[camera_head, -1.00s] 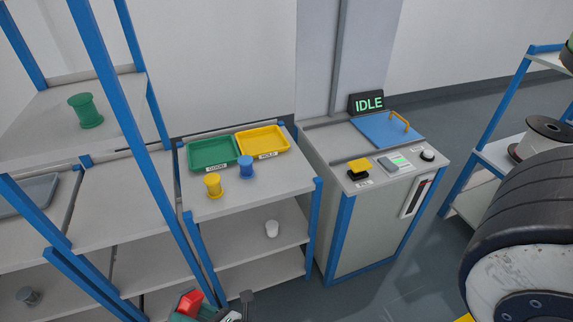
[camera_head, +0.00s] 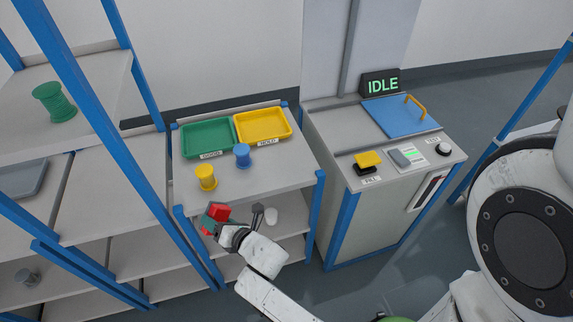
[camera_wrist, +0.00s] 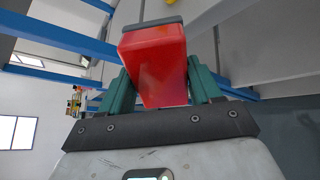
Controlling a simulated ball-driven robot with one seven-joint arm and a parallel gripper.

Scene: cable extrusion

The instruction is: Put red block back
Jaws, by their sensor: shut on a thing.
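The red block (camera_head: 218,211) is held in my gripper (camera_head: 212,216), in front of the near edge of the small shelf unit. In the wrist view the red block (camera_wrist: 154,68) sits between the two green fingers of my gripper (camera_wrist: 157,85), which are shut on its sides. A dark grey cap or strip shows on the block's far end in the wrist view. In the head view part of the block is covered by a finger.
On the shelf unit's top (camera_head: 270,183) are a green tray (camera_head: 205,155), a yellow tray (camera_head: 283,137), a yellow spool (camera_head: 206,178) and a blue spool (camera_head: 242,156). A machine reading IDLE (camera_head: 381,85) stands right. Blue posts (camera_head: 120,120) rise at left.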

